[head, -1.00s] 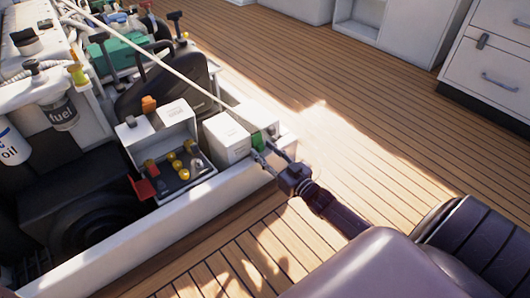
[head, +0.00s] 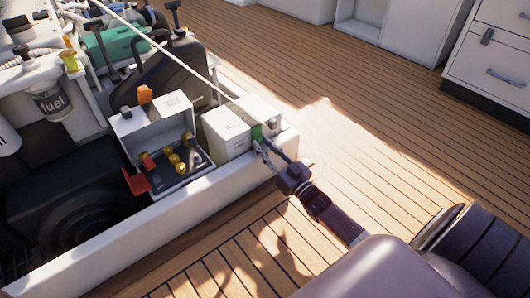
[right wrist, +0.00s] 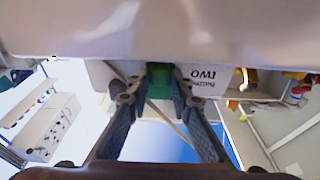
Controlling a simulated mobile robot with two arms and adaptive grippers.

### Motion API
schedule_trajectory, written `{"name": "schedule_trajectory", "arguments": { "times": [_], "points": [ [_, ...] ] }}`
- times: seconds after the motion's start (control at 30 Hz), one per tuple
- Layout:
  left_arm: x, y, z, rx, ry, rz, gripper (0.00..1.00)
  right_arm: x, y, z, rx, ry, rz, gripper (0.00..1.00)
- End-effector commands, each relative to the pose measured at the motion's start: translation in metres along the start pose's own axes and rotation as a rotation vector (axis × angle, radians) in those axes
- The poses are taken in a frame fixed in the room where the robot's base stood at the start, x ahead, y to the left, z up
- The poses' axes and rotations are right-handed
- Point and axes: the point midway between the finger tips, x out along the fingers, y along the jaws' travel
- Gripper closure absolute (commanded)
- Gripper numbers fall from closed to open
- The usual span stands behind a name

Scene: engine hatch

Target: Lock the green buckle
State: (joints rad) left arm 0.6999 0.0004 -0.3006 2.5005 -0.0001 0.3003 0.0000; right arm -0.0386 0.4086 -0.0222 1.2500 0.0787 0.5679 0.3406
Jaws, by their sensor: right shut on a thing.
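The green buckle (head: 256,132) sits on the side of a white box (head: 226,133) at the right end of the engine hatch. It also shows in the right wrist view (right wrist: 160,82), between my fingertips. My right gripper (head: 265,146) reaches over the white hatch edge and is shut on the green buckle. In the right wrist view the right gripper (right wrist: 161,88) has a finger on each side of the green part. The buckle's latch detail is too small and partly hidden by the fingers. My left gripper is not in view.
A box with yellow knobs (head: 174,159) and a red flap (head: 135,183) stands left of the white box. A pale rope (head: 165,52) runs diagonally above the hatch. The wooden deck (head: 370,150) to the right is clear.

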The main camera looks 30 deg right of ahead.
Motion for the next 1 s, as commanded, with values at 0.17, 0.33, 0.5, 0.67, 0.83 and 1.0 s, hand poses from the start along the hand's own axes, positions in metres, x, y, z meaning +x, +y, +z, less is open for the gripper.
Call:
{"name": "schedule_trajectory", "arguments": {
  "times": [0.17, 0.33, 0.5, 0.67, 0.83, 1.0],
  "points": [
    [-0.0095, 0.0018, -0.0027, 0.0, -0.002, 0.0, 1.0, 0.0011, 0.0002, 0.0028, 0.0, 0.032, 0.001, 1.0],
    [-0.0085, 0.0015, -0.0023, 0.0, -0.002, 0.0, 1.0, 0.0013, 0.0002, 0.0014, 0.0, 0.035, 0.001, 1.0],
    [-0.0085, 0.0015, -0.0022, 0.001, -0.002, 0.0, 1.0, 0.0012, 0.0002, 0.0015, 0.0, 0.034, 0.001, 0.77],
    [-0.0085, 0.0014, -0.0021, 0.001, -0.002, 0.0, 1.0, 0.0013, 0.0001, 0.0014, 0.0, 0.034, 0.001, 0.62],
    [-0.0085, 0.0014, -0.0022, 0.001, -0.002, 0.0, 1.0, 0.0013, 0.0001, 0.0014, 0.0, 0.034, 0.001, 0.62],
    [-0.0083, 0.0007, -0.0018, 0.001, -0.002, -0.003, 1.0, -0.0041, 0.0001, 0.0023, 0.0, 0.033, 0.001, 0.62]
  ]
}}
